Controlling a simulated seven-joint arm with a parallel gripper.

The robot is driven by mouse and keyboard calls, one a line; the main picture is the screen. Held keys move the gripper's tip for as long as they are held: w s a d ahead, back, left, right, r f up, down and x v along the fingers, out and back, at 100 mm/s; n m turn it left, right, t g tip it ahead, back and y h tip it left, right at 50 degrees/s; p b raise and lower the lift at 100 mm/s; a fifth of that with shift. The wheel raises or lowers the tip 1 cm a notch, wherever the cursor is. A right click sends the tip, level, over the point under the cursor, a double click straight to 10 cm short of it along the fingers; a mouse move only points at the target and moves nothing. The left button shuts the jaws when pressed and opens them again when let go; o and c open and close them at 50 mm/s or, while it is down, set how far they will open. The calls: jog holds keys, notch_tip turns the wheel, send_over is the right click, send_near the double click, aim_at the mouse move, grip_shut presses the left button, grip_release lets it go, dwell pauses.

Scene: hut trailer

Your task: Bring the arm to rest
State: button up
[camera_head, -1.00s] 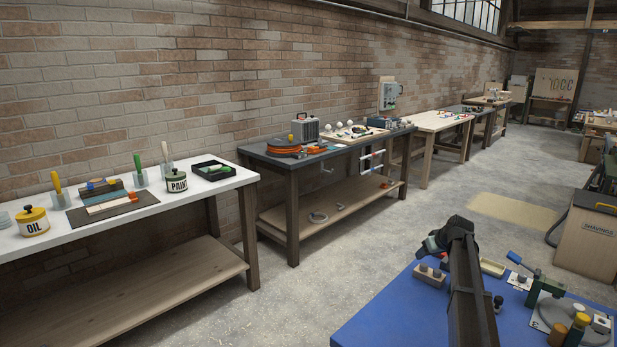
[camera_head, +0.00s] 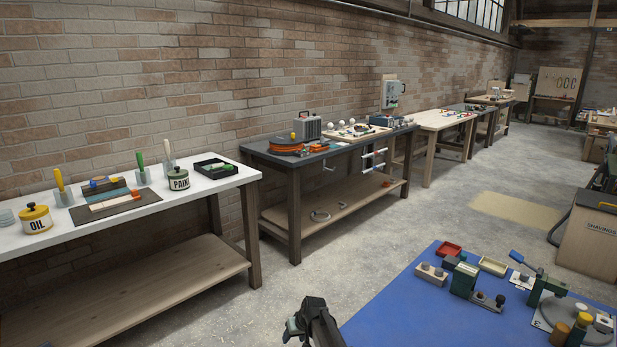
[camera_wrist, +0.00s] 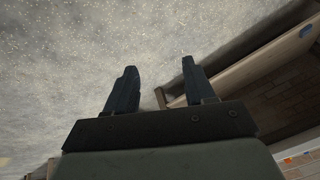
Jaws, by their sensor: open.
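My gripper (camera_wrist: 158,88) is open and empty in the wrist view, with its two dark fingers apart over the grey concrete floor (camera_wrist: 70,60). In the head view my arm's dark end (camera_head: 297,328) shows low in the middle, left of the blue-topped table (camera_head: 385,318) and in front of the benches. The fingertips are too small to make out there. The gripper touches nothing that I can see.
A dark bench (camera_head: 330,148) stands behind. Open floor lies between.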

jog(key=s+a+f+g, duration=0.2)
jog(key=s+a+f, duration=0.6)
jog(key=s, duration=0.4)
jog(key=s+a+f+n+g+h, duration=0.15)
jog(key=s+f, duration=0.35)
jog(key=s, duration=0.5)
jog(key=s+a+f+g+h, duration=0.15)
jog(key=s+f, duration=0.25)
jog(key=s, duration=0.6)
jog(key=s+a+f+n+g, duration=0.1)
jog(key=s+a+f+g, duration=0.1)
jog(key=s+f, duration=0.5)
jog(key=s+d+r+m+g, duration=0.1)
jog(key=s+d, duration=0.4)
jog(key=d, duration=0.6)
jog(key=s+d+r+m+g, duration=0.1)
jog(key=s+d+m, duration=0.2)
jog(key=d, duration=0.9)
jog(key=s+d+r+m, duration=0.1)
jog(key=s+d+m, duration=0.1)
jog(key=s+d, duration=0.6)
jog(key=d, duration=0.4)
jog(key=shift+s+g+h, duration=0.15)
jog(key=shift+g+h, duration=0.25)
jog(key=shift+o, duration=0.2)
jog(key=shift+r, duration=0.1)
